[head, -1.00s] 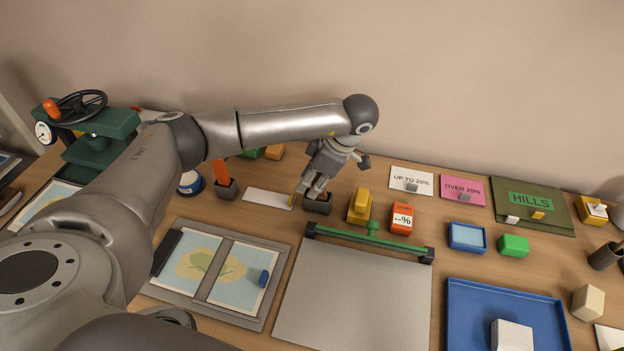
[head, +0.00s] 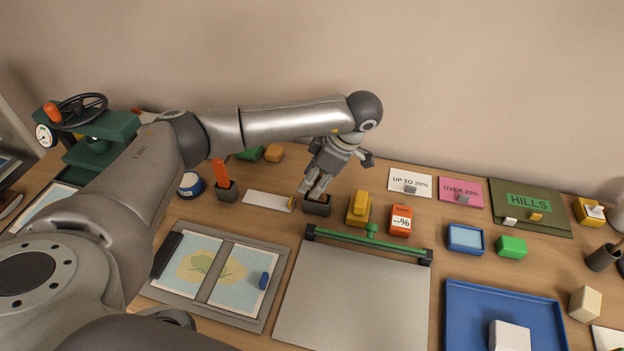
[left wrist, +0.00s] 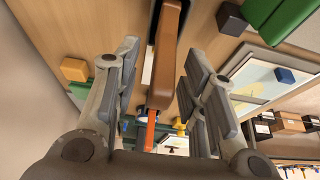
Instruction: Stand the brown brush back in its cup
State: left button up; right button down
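My left gripper (head: 312,188) points down above a small dark cup (head: 317,208) at the back middle of the desk. A bit of brown shows at the cup's mouth, and the gripper hides most of what is there. In the left wrist view the brown brush (left wrist: 168,55) runs between the fingers of the left gripper (left wrist: 160,90). The fingers are spread, with a gap on each side of the brush. I cannot tell how deep the brush sits in the cup. My right gripper is not in view.
An orange brush (head: 219,172) stands in another dark cup (head: 227,192) to the left. A white strip (head: 266,201) lies between the cups. A yellow block (head: 359,208) and an orange tag box (head: 401,220) stand close on the right. A grey board (head: 350,295) lies in front.

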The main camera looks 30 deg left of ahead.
pick_arm(q)
jog(key=shift+p+v, duration=1)
jog(key=shift+v, duration=1.65)
jog(key=v, duration=1.2)
jog(key=shift+s, duration=0.1)
